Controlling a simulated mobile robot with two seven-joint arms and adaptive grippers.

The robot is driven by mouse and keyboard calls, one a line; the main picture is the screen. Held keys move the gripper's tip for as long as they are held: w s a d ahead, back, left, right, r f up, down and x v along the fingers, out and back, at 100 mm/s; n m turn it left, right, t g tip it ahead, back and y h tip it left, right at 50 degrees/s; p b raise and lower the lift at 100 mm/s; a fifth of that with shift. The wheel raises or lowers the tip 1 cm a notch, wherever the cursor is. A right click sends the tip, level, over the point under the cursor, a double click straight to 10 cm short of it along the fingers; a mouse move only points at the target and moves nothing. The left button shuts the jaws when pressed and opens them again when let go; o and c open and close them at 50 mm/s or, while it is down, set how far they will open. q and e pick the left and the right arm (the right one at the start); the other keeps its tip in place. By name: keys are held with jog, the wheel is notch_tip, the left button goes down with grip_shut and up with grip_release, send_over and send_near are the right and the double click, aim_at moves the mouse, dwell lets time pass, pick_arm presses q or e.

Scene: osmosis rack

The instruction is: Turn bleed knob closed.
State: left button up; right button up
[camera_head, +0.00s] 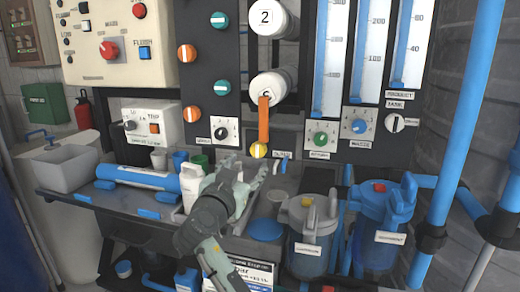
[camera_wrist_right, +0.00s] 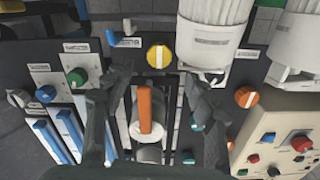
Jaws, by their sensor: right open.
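Several knobs sit on the dark rack panel, and the small labels are too blurred to tell which is the bleed knob. A yellow knob (camera_head: 258,151) with a pale bar is low on the panel, below the orange handle. It also shows in the right wrist view (camera_wrist_right: 159,54), just beyond the fingertips. My right gripper (camera_head: 258,172) is open and empty, in front of and below the yellow knob, apart from it. In the right wrist view its two fingers (camera_wrist_right: 155,76) stand wide apart either side of the orange handle's line of sight. My left gripper is not in view.
The orange handle (camera_head: 264,119) hangs from a white housing. A green knob (camera_head: 320,139), a blue knob (camera_head: 359,127) and a black-and-white knob (camera_head: 221,133) are nearby. Below, a white bottle (camera_head: 193,184), cups and two lidded canisters (camera_head: 312,215) crowd the shelf around my right arm.

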aim_at(257, 152)
jog(key=p+x, duration=0.1)
jog(key=x, duration=0.5)
jog(key=shift+w+d+r, duration=0.1)
jog(key=shift+w+r, duration=0.05)
jog(key=shift+w, duration=0.15)
jog(key=shift+w+d, duration=0.15)
jog(key=shift+w, duration=0.3)
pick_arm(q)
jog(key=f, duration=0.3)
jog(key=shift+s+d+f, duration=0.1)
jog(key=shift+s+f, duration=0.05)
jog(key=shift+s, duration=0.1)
pick_arm(e)
jog(key=shift+c, duration=0.2)
jog(key=c, duration=1.1)
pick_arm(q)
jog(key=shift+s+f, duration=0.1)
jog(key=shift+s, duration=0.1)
